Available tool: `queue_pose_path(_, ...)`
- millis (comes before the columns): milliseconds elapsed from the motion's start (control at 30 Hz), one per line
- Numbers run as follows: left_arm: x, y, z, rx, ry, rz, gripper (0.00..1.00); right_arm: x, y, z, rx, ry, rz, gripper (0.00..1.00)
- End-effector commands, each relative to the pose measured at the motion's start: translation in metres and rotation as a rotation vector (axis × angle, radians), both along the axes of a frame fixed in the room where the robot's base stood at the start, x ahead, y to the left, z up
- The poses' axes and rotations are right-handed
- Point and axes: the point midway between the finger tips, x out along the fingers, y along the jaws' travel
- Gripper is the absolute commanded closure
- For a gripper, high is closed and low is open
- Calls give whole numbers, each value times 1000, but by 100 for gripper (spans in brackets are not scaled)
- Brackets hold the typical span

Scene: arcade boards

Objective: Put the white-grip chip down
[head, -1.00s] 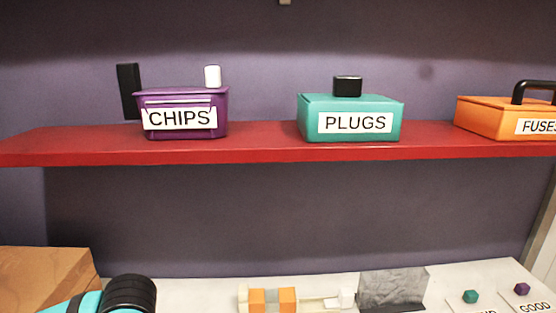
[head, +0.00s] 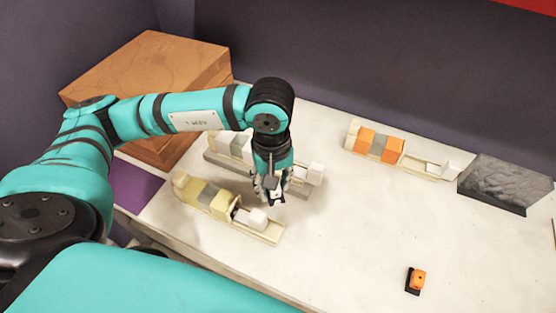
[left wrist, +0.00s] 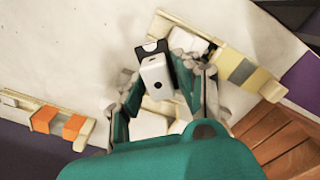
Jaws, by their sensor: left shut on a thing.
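The white-grip chip (left wrist: 157,75), a white block with a small dark dot and a black part (left wrist: 150,49) at its end, is between the fingers of my left gripper (left wrist: 154,80) in the left wrist view. In the head view my left gripper (head: 272,188) points down over the white table and is shut on the chip, whose white part (head: 278,193) shows only small at the fingertips. The gripper is beside a cream holder with yellow and grey blocks (head: 206,196) and a grey holder with white blocks (head: 232,146). My right gripper is not in view.
A cream holder with orange blocks (head: 380,145) and a dark grey slab (head: 507,184) stand at the back right. A small orange piece on a black base (head: 417,281) is at the front right. A wooden box (head: 150,68) stands at the left. The table's middle (head: 355,215) is clear.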

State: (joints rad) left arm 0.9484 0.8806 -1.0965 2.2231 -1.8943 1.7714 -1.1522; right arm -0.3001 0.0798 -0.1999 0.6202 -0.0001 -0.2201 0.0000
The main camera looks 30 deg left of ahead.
Motion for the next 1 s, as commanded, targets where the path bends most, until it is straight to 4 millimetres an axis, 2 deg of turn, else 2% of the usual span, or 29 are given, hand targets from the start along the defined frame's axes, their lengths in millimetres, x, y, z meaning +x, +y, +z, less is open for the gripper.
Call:
queue_pose_path(700, -6, -1, -42, 2, 6, 1331, 100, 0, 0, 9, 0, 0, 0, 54)
queue_pose_path(833, -7, -1, -48, 3, 6, 1509, 100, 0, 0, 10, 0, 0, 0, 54)
queue_pose_path(1000, -7, -1, -52, 3, 4, 1644, 100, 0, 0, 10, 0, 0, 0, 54)
